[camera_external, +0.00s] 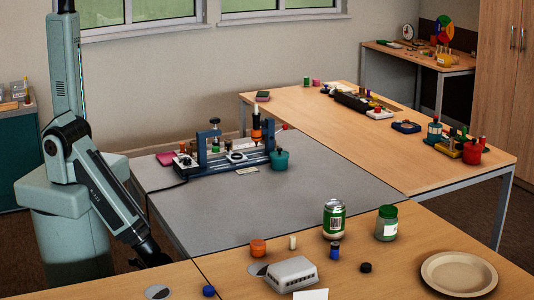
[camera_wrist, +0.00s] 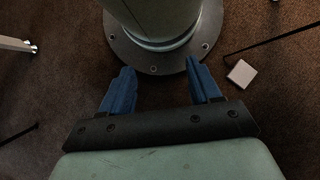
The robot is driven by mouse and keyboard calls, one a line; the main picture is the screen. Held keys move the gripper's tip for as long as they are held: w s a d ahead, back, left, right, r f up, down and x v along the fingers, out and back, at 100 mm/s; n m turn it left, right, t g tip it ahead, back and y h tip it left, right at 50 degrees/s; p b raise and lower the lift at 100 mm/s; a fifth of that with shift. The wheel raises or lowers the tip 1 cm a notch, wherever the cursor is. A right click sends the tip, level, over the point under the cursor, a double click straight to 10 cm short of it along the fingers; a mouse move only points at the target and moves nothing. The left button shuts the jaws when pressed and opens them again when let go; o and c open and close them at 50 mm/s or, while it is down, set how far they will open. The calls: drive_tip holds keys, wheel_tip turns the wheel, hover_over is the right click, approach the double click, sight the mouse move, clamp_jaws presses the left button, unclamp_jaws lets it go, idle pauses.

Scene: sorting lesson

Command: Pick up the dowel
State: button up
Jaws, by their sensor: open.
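A small pale upright cylinder, which looks like the dowel (camera_external: 293,242), stands on the front wooden table between an orange round piece and a green-and-white can. My gripper (camera_external: 148,258) hangs low at the left end of that table, well left of the dowel; its fingers are hard to make out there. In the wrist view my gripper (camera_wrist: 160,68) shows two blue fingers spread apart with nothing between them. The wrist view shows the floor and my own base, and no dowel.
A green-lidded jar (camera_external: 387,223) and beige plate (camera_external: 459,274) stand to the right. The grey tabletop (camera_external: 300,208) has free room.

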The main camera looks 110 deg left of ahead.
drive_tip(key=shift+c, duration=1.1)
drive_tip(key=shift+d, duration=0.1)
